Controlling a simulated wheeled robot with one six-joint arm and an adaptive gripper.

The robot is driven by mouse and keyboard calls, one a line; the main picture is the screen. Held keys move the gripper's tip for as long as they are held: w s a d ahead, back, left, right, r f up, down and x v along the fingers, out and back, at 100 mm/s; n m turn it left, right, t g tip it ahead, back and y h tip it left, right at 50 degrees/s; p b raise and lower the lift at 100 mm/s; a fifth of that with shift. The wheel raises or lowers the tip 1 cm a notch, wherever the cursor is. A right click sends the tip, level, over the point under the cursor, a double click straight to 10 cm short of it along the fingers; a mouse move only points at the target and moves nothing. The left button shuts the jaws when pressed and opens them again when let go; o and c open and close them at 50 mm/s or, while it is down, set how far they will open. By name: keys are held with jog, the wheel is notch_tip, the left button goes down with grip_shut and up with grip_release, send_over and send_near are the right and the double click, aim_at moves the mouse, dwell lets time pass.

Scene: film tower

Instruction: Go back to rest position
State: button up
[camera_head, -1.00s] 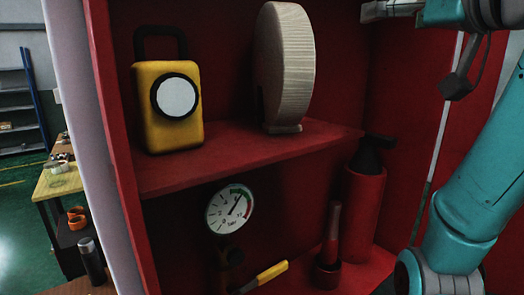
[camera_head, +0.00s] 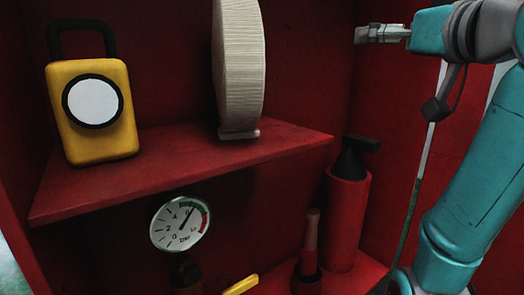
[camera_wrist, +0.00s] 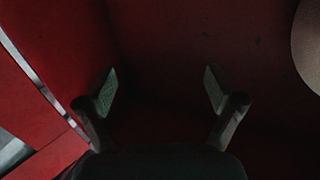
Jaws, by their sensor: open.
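My gripper (camera_head: 378,35) is at the upper right of the head view, held out to the left at the end of my teal arm. It is inside the red cabinet's space, right of the coiled hose and above the shelf. In the wrist view its two fingers (camera_wrist: 161,92) stand wide apart with nothing between them. Dark red cabinet wall (camera_wrist: 165,40) shows beyond them.
The shelf (camera_head: 180,165) bears a yellow lantern (camera_head: 95,140) and a pale coiled hose (camera_head: 240,75). Below are a pressure gauge (camera_head: 180,224), a red extinguisher (camera_head: 347,215), a red-handled item (camera_head: 311,235) and a yellow handle (camera_head: 241,285). The hose edge also shows in the wrist view (camera_wrist: 308,45).

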jog(key=w+f+m+h, duration=0.1)
jog(key=w+f, duration=0.2)
jog(key=f, duration=1)
jog(key=w+f+m, duration=0.2)
jog(key=w+f, duration=0.2)
jog(key=f, duration=1)
jog(key=s+f+m+h, duration=0.1)
jog(key=s+f, duration=0.3)
jog(key=f, duration=0.8)
jog(key=s+f+h, duration=0.1)
jog(key=s+f, duration=0.3)
jog(key=f, duration=0.8)
jog(key=s+f+g+h, duration=0.1)
jog(key=s+f, duration=0.7)
jog(key=s, duration=0.2)
jog(key=s+f+g, duration=0.1)
jog(key=s+f, duration=0.6)
jog(key=s, duration=0.4)
jog(key=s+a+n, duration=0.1)
jog(key=s, duration=2.1)
jog(key=shift+s+a+r+n+g, duration=0.2)
jog(key=shift+s+r+n+g, duration=0.05)
jog(key=shift+s+n+g, duration=0.1)
